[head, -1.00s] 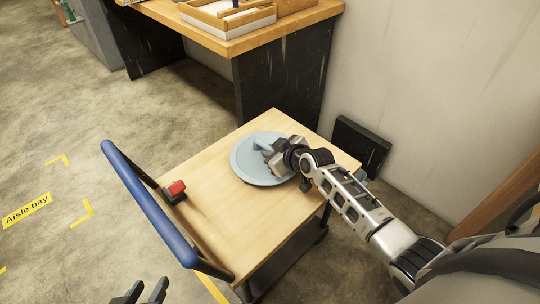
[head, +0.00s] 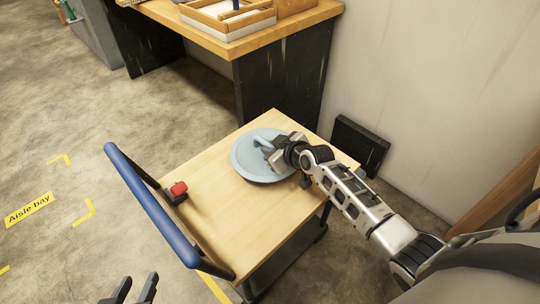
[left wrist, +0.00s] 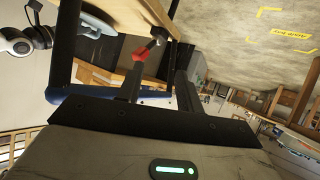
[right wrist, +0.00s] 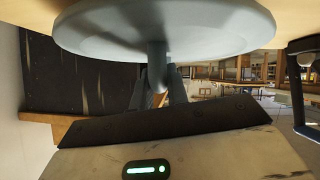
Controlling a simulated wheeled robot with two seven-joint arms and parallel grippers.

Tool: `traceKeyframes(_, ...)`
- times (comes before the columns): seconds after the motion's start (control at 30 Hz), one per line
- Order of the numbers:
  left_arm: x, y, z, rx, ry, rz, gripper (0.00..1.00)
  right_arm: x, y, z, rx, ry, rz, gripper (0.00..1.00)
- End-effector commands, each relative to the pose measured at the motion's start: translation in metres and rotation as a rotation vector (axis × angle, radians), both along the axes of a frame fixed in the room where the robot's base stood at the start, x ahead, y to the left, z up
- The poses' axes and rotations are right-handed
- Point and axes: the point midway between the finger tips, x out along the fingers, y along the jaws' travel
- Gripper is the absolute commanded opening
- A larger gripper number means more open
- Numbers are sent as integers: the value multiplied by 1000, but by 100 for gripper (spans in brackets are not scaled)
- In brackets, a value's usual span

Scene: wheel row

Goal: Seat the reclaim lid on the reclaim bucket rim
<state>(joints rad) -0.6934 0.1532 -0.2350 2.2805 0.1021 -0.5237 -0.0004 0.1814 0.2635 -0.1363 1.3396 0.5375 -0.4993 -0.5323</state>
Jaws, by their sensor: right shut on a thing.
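The reclaim lid is a pale blue-grey round disc (head: 252,166) with a raised handle, over the wooden top of a cart. My right gripper (head: 279,149) is shut on the lid's handle. In the right wrist view the handle (right wrist: 156,62) runs from the lid (right wrist: 215,32) down between the fingers. I cannot tell whether the lid touches the cart top or hangs just above it. My left gripper (head: 137,289) is empty and open at the bottom of the head view, off the cart's left side. I see no reclaim bucket.
The cart top (head: 232,215) has free room in front of the lid. A red and black block (head: 177,189) sits near its left edge, beside the blue push handle (head: 150,204). A workbench (head: 270,38) with trays stands behind. A black panel (head: 360,145) leans at the wall.

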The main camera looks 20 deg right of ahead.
Motion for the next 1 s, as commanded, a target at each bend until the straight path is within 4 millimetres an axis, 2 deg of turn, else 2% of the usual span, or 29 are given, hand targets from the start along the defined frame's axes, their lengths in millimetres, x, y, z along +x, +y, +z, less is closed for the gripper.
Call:
traceKeyframes(0.6, -5, 7, 32, 2, -32, 21, 36, 0, 0, 25, -1, -3, 1, 0)
traceKeyframes(1.0, -4, 6, 35, -2, -1, 28, 36, 1, 0, 45, -1, -2, 0, 0)
